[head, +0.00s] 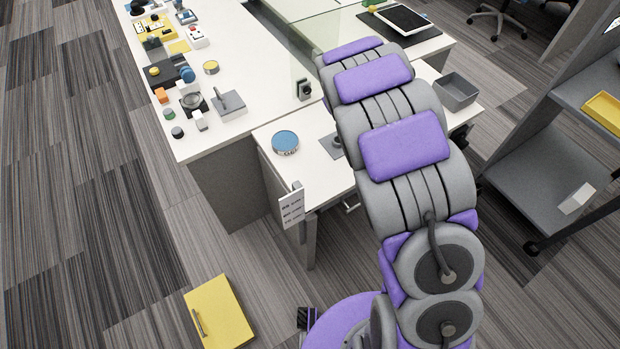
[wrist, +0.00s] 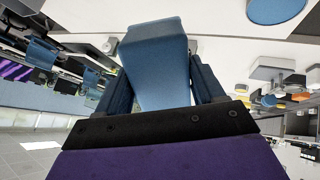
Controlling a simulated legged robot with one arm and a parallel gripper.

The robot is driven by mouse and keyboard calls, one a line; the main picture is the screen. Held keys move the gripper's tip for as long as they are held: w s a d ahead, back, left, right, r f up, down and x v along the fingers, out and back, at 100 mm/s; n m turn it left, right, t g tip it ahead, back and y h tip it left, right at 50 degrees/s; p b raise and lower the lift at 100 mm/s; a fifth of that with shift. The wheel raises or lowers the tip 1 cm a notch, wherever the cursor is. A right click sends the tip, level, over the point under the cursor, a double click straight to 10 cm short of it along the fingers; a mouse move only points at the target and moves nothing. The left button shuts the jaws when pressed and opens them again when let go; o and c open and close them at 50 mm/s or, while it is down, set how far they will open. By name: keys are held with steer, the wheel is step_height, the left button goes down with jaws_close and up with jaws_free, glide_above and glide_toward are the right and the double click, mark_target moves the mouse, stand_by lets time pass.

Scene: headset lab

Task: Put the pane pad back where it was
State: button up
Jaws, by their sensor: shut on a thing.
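In the wrist view my gripper (wrist: 162,85) is shut on a blue block (wrist: 158,55), which looks like the pane pad. The block sits between the two dark blue fingers and sticks out past them. In the head view my grey and purple arm reaches over the desks, and it hides the gripper and the block. A clear glass pane (head: 304,55) stands between the long white desk and the desk behind. A small black holder (head: 304,90) stands at its near end. I cannot tell how close the block is to the pane.
A blue-topped round tin (head: 285,142) sits on the near white desk, and a grey open bin (head: 456,91) at its right. The long desk (head: 232,60) has small items along its left side. A yellow box (head: 218,312) lies on the floor. A grey shelf cart (head: 540,185) stands right.

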steer(key=s+a+f+g+p, duration=0.2)
steer(key=s+a+f+g, duration=0.65)
steer(key=s, duration=0.45)
steer(key=shift+n, duration=0.3)
step_height(320, 180, down, 10)
steer(key=shift+w+d+f+b, duration=0.15)
steer(key=shift+f+b, duration=0.1)
steer(key=shift+b, duration=0.85)
steer(key=shift+r, duration=0.1)
steer(key=shift+c, duration=0.3)
steer(key=o, duration=1)
steer(key=shift+r, duration=0.1)
